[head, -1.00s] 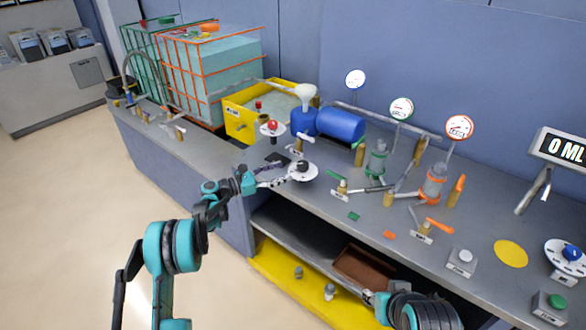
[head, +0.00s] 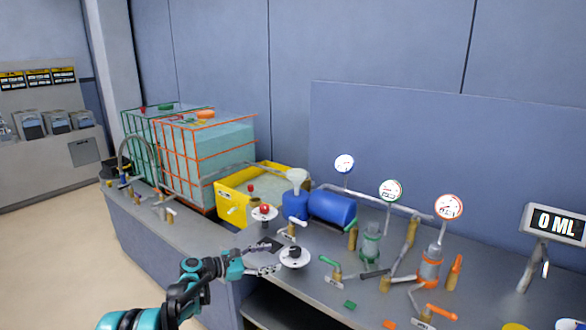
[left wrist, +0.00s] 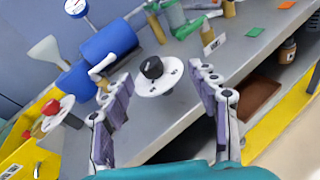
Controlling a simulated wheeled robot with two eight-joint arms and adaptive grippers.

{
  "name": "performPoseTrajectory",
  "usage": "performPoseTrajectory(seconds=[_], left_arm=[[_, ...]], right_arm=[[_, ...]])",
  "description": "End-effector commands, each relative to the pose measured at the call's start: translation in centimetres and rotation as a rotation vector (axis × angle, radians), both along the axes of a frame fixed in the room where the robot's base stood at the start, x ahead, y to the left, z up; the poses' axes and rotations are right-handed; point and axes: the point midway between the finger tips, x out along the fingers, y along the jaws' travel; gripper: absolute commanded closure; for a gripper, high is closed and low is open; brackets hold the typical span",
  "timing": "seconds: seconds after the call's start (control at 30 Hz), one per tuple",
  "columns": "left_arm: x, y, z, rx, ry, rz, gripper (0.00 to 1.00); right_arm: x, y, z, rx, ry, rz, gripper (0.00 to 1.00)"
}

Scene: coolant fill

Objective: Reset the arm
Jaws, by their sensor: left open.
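My left gripper (head: 266,257) is open and empty, just left of the black knob (head: 294,252) on its round white dial plate (head: 294,262) at the bench edge. In the left wrist view its two fingers (left wrist: 165,105) are spread wide. The black knob (left wrist: 151,67) shows beyond and between them, apart from the fingers. My left arm comes in from the bottom left of the head view. My right gripper is not in view.
The bench (head: 210,233) carries a blue tank (head: 331,207), a red knob (head: 264,209), a yellow bin (head: 232,202), gauges, valves and caged liquid tanks (head: 205,160). A display (head: 556,222) reads 0 ML. Open floor (head: 60,250) lies left of the bench.

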Motion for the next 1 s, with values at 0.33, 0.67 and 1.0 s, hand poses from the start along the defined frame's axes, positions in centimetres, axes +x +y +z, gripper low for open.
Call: performPoseTrajectory(seconds=[0.33,0.67,1.0], left_arm=[[-12.1,-1.4,5.4,0.656,-0.313,-0.147,0.40],[-26.9,1.5,5.4,1.260,-0.618,-0.446,0.40],[-39.6,6.7,1.4,1.777,-0.882,-0.874,0.40]], right_arm=[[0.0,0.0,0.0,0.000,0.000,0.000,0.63],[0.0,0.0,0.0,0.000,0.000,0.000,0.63],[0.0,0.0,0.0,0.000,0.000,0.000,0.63]])
